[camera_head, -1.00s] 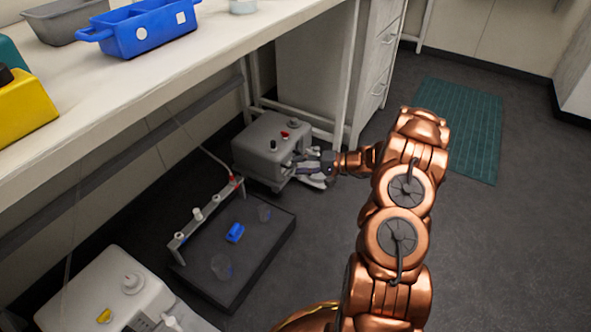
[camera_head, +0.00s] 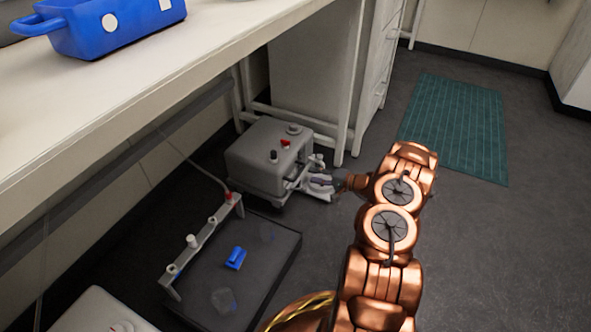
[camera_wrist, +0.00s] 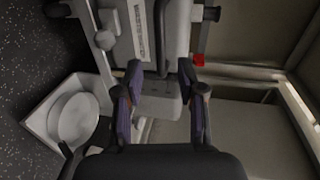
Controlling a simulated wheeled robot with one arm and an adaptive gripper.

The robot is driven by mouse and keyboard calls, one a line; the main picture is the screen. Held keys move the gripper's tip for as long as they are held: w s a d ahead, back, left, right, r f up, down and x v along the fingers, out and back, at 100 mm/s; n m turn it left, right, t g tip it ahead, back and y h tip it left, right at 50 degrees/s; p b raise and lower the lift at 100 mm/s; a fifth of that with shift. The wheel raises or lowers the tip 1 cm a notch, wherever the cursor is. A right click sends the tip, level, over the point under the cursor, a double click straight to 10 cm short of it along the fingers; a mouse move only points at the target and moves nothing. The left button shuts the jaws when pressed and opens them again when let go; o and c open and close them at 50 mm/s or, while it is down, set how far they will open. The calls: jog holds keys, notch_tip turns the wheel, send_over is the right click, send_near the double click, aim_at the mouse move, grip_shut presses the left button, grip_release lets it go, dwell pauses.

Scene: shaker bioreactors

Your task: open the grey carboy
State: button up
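The grey carboy (camera_head: 262,165) is a boxy grey container on the floor under the bench end. A red piece (camera_head: 286,142), a black knob (camera_head: 273,156) and a round grey cap (camera_head: 293,129) are on its top. My gripper (camera_head: 318,184) is low at its right side, by pale fittings there. In the wrist view, my gripper's purple-grey fingers (camera_wrist: 160,68) are apart, with a grey block (camera_wrist: 160,104) showing between or behind them. I see no clear contact. A pale labelled part (camera_wrist: 140,30) and a red piece (camera_wrist: 198,60) lie beyond the fingertips.
A dark shaker platform (camera_head: 195,262) stands in front, with a blue clip (camera_head: 235,257) and a grey rail (camera_head: 203,245). A white machine (camera_head: 100,312) is at lower left. The bench (camera_head: 200,70) overhangs on the left. Floor to the right is clear, with a green mat (camera_head: 460,125).

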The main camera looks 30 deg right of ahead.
aim_at(300, 171)
jog(key=shift+b+x, duration=1.2)
jog(key=shift+x, duration=2.35)
grip_shut()
